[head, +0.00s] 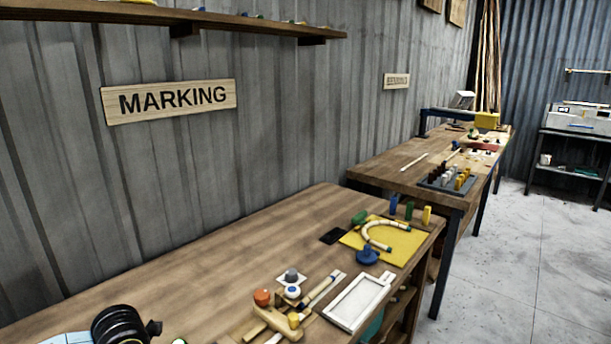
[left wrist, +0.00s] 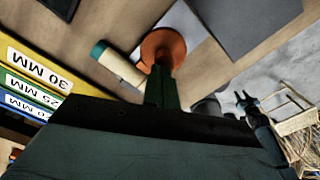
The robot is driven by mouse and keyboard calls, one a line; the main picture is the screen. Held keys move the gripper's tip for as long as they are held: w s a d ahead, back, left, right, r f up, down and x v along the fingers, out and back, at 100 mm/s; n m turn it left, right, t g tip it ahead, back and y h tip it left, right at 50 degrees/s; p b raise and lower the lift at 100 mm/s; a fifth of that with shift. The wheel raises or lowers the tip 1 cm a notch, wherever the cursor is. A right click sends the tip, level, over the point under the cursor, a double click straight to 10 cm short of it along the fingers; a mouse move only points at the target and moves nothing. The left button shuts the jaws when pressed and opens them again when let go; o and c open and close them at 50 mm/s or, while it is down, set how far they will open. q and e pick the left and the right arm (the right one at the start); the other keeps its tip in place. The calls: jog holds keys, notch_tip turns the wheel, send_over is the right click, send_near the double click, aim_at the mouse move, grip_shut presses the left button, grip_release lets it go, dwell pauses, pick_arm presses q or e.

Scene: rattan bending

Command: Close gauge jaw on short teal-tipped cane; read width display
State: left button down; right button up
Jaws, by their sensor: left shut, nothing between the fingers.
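In the left wrist view a short pale cane with a teal tip (left wrist: 118,63) lies on the wooden surface. Beside its plain end is an orange round knob (left wrist: 164,46). My left gripper (left wrist: 161,80), dark green at the fingers, is shut and empty right in front of the knob. I cannot tell whether it touches the knob. The fingers hide part of the knob and the cane's near end. I cannot make out a gauge jaw or a readable width display.
Yellow, green and blue strips (left wrist: 35,75) marked 30, 25 and 20 MM are at the left of the wrist view. In the head view, a yellow board (head: 405,245) with a bent cane (head: 372,229) and a white-framed tray (head: 356,302) occupy the bench (head: 200,265).

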dwell(0.3)
pick_arm(q)
jog(key=shift+r+p, duration=2.45)
jog(key=shift+r, duration=1.05)
